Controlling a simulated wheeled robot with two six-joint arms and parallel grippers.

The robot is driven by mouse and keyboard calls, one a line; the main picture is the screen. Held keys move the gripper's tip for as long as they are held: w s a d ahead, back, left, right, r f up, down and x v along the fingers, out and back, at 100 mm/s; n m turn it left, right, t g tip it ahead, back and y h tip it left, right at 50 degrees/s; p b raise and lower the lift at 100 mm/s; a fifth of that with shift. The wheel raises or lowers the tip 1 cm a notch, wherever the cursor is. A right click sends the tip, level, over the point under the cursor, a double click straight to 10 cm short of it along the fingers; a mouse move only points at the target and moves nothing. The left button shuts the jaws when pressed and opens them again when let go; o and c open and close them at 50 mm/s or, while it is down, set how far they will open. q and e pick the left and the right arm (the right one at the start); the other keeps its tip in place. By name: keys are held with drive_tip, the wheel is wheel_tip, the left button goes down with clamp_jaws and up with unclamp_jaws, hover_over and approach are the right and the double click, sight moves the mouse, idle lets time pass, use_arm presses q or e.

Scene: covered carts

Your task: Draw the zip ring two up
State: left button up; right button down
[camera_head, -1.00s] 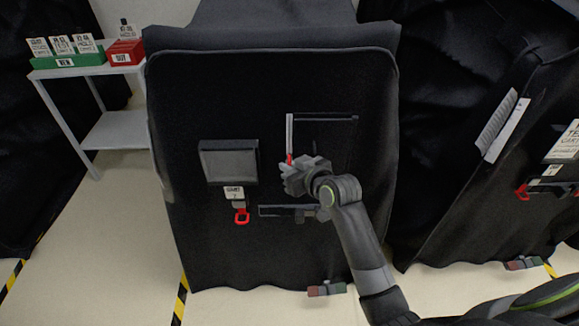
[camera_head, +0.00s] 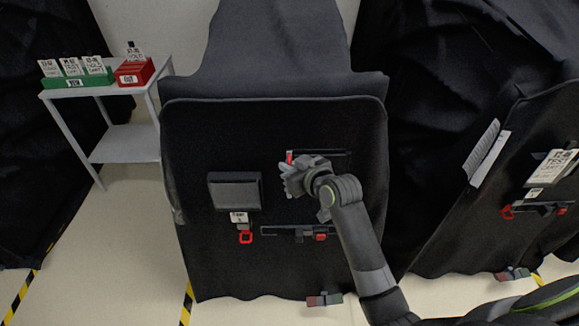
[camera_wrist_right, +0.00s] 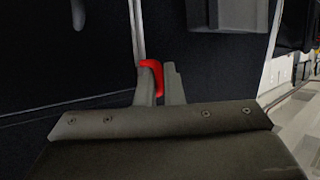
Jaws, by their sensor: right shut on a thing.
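My right gripper (camera_head: 288,172) is shut on the ring, near the upper end of the track. In the right wrist view the red ring (camera_wrist_right: 152,68) shows between my fingertips (camera_wrist_right: 160,82), with the pale track running up behind it. The fingers and wrist hide part of the ring and the cover below. My left gripper is not in view.
A dark bar (camera_head: 290,233) with a red part lies under my wrist. A small table (camera_head: 110,90) with green and red trays stands at left. Another covered cart stands at right.

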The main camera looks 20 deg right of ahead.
drive_tip(key=c, duration=1.8)
unclamp_jaws()
drive_tip(key=shift+f, duration=0.1)
drive_tip(key=shift+s, duration=0.15)
drive_tip(key=b+v, duration=0.1)
drive_tip(key=v, duration=1.6)
drive_tip(key=shift+r+b, duration=0.2)
drive_tip(key=shift+b, duration=0.15)
drive_tip(key=shift+f, duration=0.1)
